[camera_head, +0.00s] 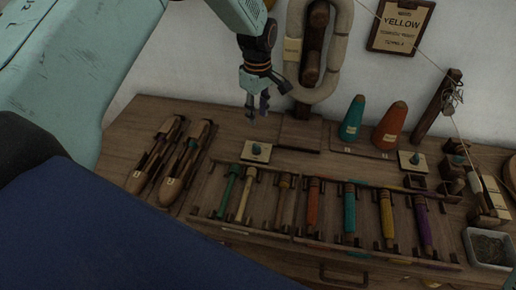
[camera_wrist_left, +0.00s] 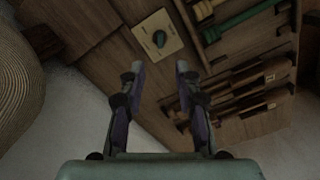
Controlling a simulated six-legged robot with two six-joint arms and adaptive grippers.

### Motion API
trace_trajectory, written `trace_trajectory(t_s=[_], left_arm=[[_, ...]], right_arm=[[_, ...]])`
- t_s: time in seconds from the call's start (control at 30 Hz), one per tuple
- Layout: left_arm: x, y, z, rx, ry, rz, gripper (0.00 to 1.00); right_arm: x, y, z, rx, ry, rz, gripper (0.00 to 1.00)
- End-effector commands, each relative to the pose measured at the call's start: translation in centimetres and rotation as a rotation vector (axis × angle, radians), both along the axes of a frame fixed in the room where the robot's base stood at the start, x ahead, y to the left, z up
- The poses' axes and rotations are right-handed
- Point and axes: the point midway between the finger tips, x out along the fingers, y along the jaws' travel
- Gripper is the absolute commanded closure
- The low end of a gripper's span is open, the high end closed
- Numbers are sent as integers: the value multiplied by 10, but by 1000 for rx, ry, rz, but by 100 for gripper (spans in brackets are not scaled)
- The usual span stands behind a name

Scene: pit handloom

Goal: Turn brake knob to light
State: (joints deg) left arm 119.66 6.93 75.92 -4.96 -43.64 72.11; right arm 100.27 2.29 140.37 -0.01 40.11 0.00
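A dark teal knob (camera_head: 256,149) sits on a square cream plate (camera_head: 248,157) on the wooden bench top. In the left wrist view the same knob (camera_wrist_left: 159,38) and plate (camera_wrist_left: 150,24) lie beyond the fingertips. A second small knob (camera_head: 415,158) on a similar plate stands farther right; I cannot tell from any label which is the brake knob. My left gripper (camera_head: 257,108) hangs above and behind the nearer knob, apart from it. In the left wrist view its two fingers (camera_wrist_left: 158,72) are spread with nothing between them.
Two wooden shuttles (camera_head: 178,165) lie left of the knob. A rack of coloured bobbins (camera_head: 312,205) runs along the front. Teal (camera_head: 352,120) and orange (camera_head: 390,127) cones stand at the back right. A thick grey yarn hank (camera_head: 342,45) hangs on the wall near my left gripper.

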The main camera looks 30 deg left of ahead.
Motion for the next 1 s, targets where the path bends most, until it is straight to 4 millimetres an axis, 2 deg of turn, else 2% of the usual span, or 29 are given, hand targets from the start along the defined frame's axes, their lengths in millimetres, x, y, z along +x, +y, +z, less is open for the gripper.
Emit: trace_trajectory(t_s=[0.03, 0.1, 0.3, 0.57, 0.8, 1.0], left_arm=[[0, 0, -14, 0, 1, 0, 67], [1, 0, -26, 0, 0, 0, 67], [2, 0, -49, 0, 0, 0, 67], [2, 0, -63, 0, 2, 0, 67], [1, 0, -100, 0, 3, 0, 67], [2, 0, -123, 0, 1, -1, 67]], right_arm=[[0, 0, -14, 0, 0, 0, 60], [0, 0, -26, 0, 0, 0, 60], [0, 0, -48, 0, 0, 0, 60], [0, 0, -55, 0, 0, 0, 60], [0, 0, -66, 0, 0, 0, 60], [0, 0, -72, 0, 0, 0, 60]])
